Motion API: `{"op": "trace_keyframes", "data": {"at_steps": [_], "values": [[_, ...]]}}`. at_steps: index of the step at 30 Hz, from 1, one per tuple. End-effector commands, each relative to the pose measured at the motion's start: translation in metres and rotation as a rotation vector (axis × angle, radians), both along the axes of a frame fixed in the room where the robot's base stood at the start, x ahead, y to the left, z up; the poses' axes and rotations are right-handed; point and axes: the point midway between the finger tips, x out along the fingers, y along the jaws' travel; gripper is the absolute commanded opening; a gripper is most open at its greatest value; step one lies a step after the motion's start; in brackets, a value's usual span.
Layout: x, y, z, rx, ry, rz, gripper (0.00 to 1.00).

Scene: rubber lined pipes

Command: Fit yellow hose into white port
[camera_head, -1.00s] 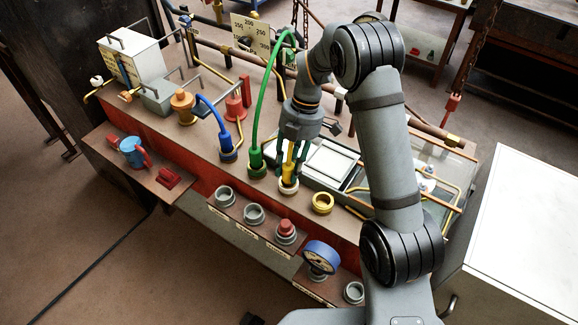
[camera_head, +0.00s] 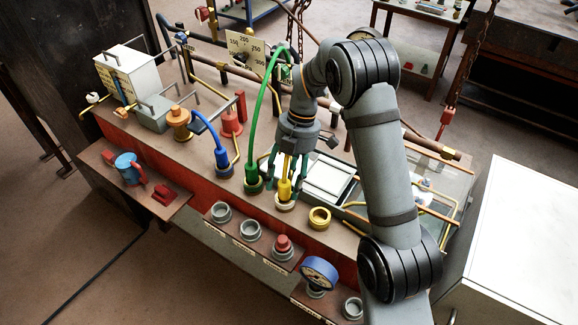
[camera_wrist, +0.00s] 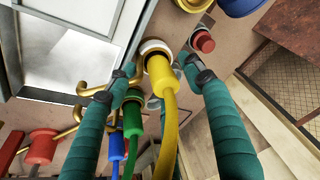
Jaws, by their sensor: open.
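The yellow hose (camera_head: 285,187) stands upright with its yellow end fitting at the white port (camera_head: 285,205) on the brown bench top. In the wrist view the yellow hose (camera_wrist: 162,85) ends inside the white port's ring (camera_wrist: 154,46); how deep it sits I cannot tell. My gripper (camera_head: 283,180) is above the port, pointing down. Its teal fingers stand on both sides of the hose. In the wrist view my gripper (camera_wrist: 165,82) is open, with gaps between its fingers and the hose fitting.
A green hose (camera_head: 252,172) and a blue hose (camera_head: 222,157) stand in ports to the left. An empty yellow port (camera_head: 319,218) is to the right. Grey sockets (camera_head: 250,230), a red-capped socket (camera_head: 283,246) and a blue gauge (camera_head: 319,272) line the front shelf. A glass-topped section (camera_head: 430,185) lies right.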

Motion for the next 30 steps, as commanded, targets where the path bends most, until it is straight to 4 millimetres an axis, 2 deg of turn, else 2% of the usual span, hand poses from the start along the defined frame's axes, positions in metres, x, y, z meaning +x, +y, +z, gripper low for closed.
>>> {"op": "trace_keyframes", "data": {"at_steps": [9,15,21,30], "values": [[0.015,-0.013,0.063,0.002,-0.006,-0.004,0.52],[0.021,-0.020,0.094,0.001,-0.005,-0.003,0.52],[0.022,-0.022,0.106,0.000,-0.002,-0.002,0.52],[0.022,-0.022,0.107,0.001,-0.001,-0.002,0.52]]}}
